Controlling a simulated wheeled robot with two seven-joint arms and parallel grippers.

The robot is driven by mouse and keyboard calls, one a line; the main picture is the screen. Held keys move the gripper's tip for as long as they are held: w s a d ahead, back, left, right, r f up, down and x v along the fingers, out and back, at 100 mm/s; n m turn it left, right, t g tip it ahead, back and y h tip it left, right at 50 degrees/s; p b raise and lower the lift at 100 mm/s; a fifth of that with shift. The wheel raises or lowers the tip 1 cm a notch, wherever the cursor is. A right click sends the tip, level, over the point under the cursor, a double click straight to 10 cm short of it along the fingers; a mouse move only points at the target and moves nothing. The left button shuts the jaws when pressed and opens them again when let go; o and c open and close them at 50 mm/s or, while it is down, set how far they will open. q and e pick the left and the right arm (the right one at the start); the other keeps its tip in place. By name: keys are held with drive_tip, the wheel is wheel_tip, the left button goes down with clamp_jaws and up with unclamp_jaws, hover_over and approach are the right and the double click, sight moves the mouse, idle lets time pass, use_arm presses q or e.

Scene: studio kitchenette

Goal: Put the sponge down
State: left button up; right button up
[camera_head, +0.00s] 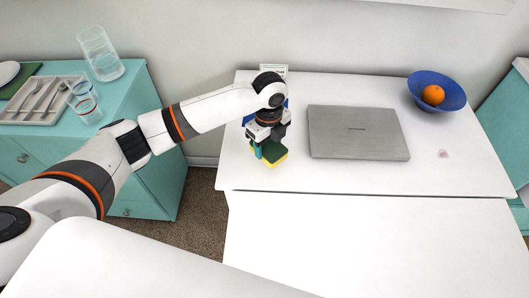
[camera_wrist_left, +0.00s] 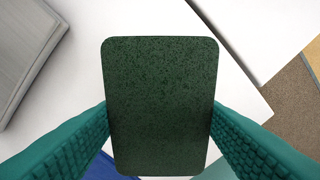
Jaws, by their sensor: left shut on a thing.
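The sponge (camera_head: 272,155) is yellow with a dark green top face. It is in my left gripper (camera_head: 262,151), over the left part of the white table (camera_head: 300,180). In the left wrist view the sponge's dark green face (camera_wrist_left: 160,105) fills the middle, with a teal finger pressed on each side. The gripper (camera_wrist_left: 160,125) is shut on it. I cannot tell whether the sponge's underside touches the table. My right gripper is not in view.
A closed grey laptop (camera_head: 357,133) lies right of the gripper. A blue bowl (camera_head: 447,101) with an orange (camera_head: 433,95) is at the back right. A blue thing, partly hidden, is behind my gripper. The table's front is clear. Glasses (camera_head: 101,54) and a cutlery tray (camera_head: 30,118) stand on the left cabinet.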

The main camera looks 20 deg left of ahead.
sight(267, 153)
use_arm(q)
wheel_tip(267, 153, down, 4)
drive_tip(key=shift+f, duration=0.25)
drive_tip(key=shift+a+f, duration=0.1)
drive_tip(key=shift+f, duration=0.05)
drive_tip(key=o, duration=0.9)
drive_tip(key=shift+o, duration=0.2)
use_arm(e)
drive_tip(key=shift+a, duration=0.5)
use_arm(q)
drive_tip(key=shift+r, duration=0.2)
wheel_tip(267, 153, up, 12)
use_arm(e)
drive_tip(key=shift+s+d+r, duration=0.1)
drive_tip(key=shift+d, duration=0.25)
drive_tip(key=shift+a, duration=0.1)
